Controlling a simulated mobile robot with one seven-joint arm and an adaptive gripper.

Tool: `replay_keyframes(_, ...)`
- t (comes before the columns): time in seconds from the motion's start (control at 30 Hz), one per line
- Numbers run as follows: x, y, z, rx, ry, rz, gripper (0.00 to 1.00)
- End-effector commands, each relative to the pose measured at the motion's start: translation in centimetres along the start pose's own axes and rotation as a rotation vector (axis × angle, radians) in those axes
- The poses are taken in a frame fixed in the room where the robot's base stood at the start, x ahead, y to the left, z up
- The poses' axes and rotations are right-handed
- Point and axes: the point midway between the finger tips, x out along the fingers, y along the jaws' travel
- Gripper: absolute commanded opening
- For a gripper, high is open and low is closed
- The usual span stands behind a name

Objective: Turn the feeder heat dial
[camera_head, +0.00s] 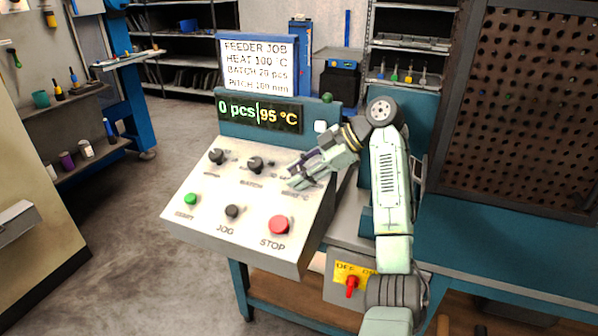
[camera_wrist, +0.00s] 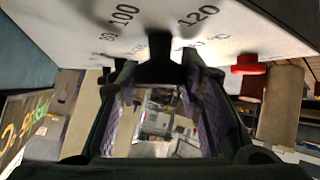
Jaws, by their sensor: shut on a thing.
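The feeder control panel (camera_head: 245,240) is a sloped light-grey console. My gripper (camera_head: 293,178) reaches in from the right over its rightmost dial position. In the wrist view my gripper (camera_wrist: 160,82) is shut on the dark heat dial (camera_wrist: 159,58), one finger on each side. Panel marks 100 and 120 show near the dial. In the head view the fingers hide this dial. The display (camera_head: 260,114) reads 0 pcs and 95 °C. The job sign (camera_head: 258,65) reads HEAT 100 °C, BATCH 20 pcs and a pitch line.
Two other black dials, the left one (camera_head: 216,156) and the batch dial (camera_head: 256,164), sit left of my gripper. Below are a green button (camera_head: 190,199), a black JOG button (camera_head: 232,211) and a red STOP button (camera_head: 279,224). A red OFF/ON switch (camera_head: 351,286) is lower right.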

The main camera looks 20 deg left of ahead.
Motion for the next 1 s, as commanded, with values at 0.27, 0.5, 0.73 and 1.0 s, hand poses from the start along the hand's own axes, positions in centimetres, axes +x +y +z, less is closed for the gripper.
replay_keyframes(0.27, 0.0, 0.0, 0.0, 0.001, -0.001, 0.001, 0.4)
replay_keyframes(0.5, 0.0, 0.0, 0.0, 0.001, -0.001, 0.001, 0.52)
replay_keyframes(0.73, 0.0, 0.0, 0.0, 0.001, -0.001, 0.001, 0.52)
replay_keyframes(1.0, -2.2, 1.0, -2.6, -0.002, -0.003, 0.003, 0.52)
